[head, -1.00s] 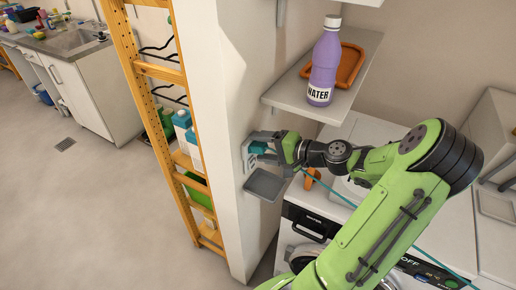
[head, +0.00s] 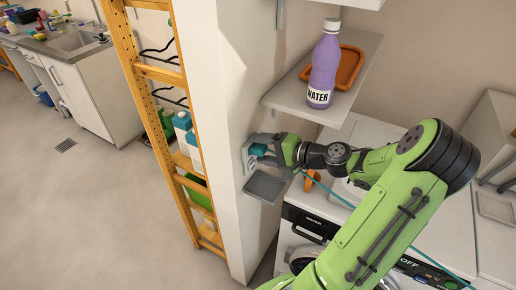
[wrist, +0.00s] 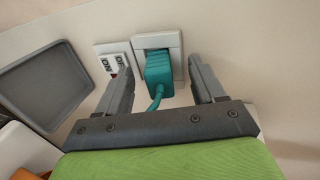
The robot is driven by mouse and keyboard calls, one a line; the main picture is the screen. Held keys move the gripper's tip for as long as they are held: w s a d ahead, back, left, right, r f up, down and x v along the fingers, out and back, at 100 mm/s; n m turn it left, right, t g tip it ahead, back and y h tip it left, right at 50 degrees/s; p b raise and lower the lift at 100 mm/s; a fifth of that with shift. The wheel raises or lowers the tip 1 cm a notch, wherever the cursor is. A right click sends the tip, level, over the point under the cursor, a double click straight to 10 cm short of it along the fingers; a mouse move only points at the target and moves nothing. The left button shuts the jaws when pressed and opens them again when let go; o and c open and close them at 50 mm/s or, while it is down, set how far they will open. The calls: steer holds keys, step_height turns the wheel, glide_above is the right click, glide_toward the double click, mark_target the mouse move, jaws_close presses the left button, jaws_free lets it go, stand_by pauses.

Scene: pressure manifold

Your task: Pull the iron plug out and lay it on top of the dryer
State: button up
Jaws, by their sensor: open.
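The teal iron plug (wrist: 158,70) sits in a white wall socket (wrist: 176,42), its cord hanging down. My open gripper (wrist: 159,66) has one finger on each side of the plug, with visible gaps. The plug also shows in the head view (head: 258,149), partly hidden by my gripper (head: 268,146). The teal cord (head: 338,195) runs right, behind my arm. A white machine (head: 318,212) with a dark front panel stands below right. Its label is too small to read surely, so I cannot tell whether it is the dryer. My arm hides part of its top.
A grey tray (head: 265,186) juts from the wall below the socket. A small switch plate (wrist: 113,60) is left of the socket. A shelf (head: 288,98) above holds a purple water bottle (head: 323,65) and an orange tray (head: 350,68). An orange object (head: 311,181) lies near the cord.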

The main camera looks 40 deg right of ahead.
steer(key=shift+c, duration=0.3)
steer(key=shift+f, duration=0.15)
jaws_close()
stand_by(0.3)
steer(key=shift+c, duration=1.1)
jaws_free()
steer(key=o, duration=0.6)
steer(key=p+v, duration=0.3)
steer(key=v, duration=1.2)
steer(key=shift+s+r, duration=0.3)
steer(key=shift+s, duration=0.05)
